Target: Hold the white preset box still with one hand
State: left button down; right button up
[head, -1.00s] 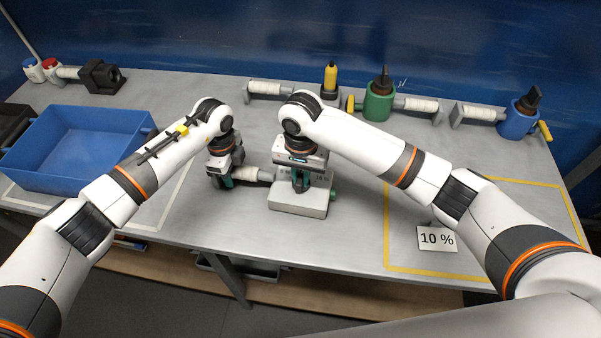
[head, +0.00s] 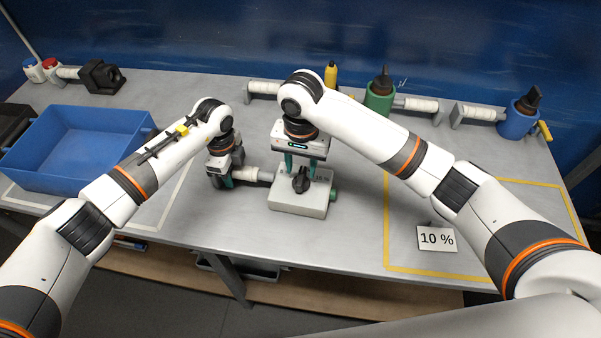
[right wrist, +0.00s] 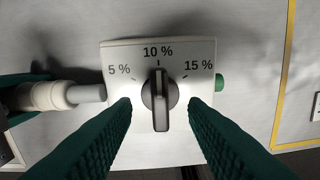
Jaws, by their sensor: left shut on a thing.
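The white preset box (head: 290,205) stands on the grey table. Its top carries a black knob (head: 301,181) and the marks 5 %, 10 % and 15 %. In the right wrist view the knob (right wrist: 160,105) points at 10 %. A pale bar-like handle (head: 252,174) sticks out from the box's left side. My left gripper (head: 221,178) is shut on the outer part of this handle; its fingers partly hide it. My right gripper (head: 300,165) is open above the box, its fingers apart on either side of the knob, with nothing between them held.
A blue bin (head: 85,150) stands at the left. A "10 %" card (head: 437,238) lies inside a yellow floor-tape outline at the right. Green (head: 379,98) and blue (head: 519,117) handled containers and a yellow item (head: 330,74) stand along the back. The table's front edge is close to the box.

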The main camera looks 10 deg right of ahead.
aim_at(301, 175)
notch_tip(301, 175, up, 8)
jog(key=shift+f, duration=0.1)
pick_arm(q)
jog(key=c, duration=1)
grip_release()
notch_tip(301, 175, up, 12)
jog(key=shift+r, duration=0.1)
